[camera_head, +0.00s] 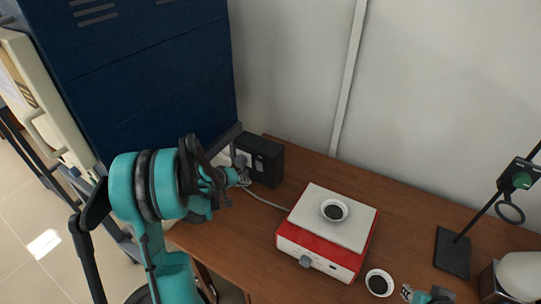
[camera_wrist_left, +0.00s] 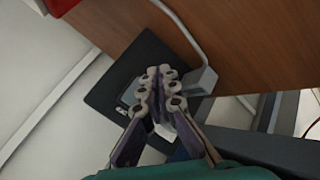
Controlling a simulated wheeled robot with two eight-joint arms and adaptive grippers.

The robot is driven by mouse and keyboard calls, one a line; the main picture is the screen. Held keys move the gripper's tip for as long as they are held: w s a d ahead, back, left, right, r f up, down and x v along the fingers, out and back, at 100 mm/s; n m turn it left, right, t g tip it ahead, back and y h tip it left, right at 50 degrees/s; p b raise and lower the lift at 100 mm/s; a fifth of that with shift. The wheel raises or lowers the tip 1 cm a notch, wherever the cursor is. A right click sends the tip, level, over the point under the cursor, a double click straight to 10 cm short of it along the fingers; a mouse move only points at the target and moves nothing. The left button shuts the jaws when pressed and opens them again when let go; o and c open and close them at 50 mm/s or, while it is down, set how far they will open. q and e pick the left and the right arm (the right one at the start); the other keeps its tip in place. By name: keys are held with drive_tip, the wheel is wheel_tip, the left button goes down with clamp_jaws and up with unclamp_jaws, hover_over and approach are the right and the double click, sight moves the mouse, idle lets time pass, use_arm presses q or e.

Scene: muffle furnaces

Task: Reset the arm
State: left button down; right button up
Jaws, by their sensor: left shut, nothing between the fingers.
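My left arm comes in from the left in the head view. Its gripper (camera_head: 241,176) is just in front of the black socket box (camera_head: 262,160) at the wall. In the left wrist view the fingers (camera_wrist_left: 160,88) are together, with nothing between them, and overlap the black box (camera_wrist_left: 118,88). Whether they touch it is unclear. My right gripper (camera_head: 407,292) shows only partly at the bottom edge, beside a small white dish (camera_head: 379,283) on the table. Its finger state is not clear.
A red and white hot plate (camera_head: 310,253) stands on the wooden table (camera_head: 222,238) with a round dish (camera_head: 334,210) on top. A pale cable (camera_head: 265,199) runs to the socket box. A blue cabinet (camera_head: 150,75) is behind my left arm. A stand (camera_head: 453,252) is at the right.

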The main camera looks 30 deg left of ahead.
use_arm(q)
drive_tip(key=s+d+r+m+g+y, duration=0.1)
drive_tip(key=s+d+r+m, duration=0.2)
drive_tip(key=s+d+r, duration=0.55)
drive_tip(key=s+d+r+m+g, duration=0.1)
drive_tip(key=s+d+r+m, duration=0.4)
drive_tip(key=d, duration=0.6)
drive_tip(key=s+d+f+m+y, duration=0.1)
drive_tip(key=s+d, duration=0.1)
drive_tip(key=s, duration=0.7)
drive_tip(key=shift+d, duration=0.35)
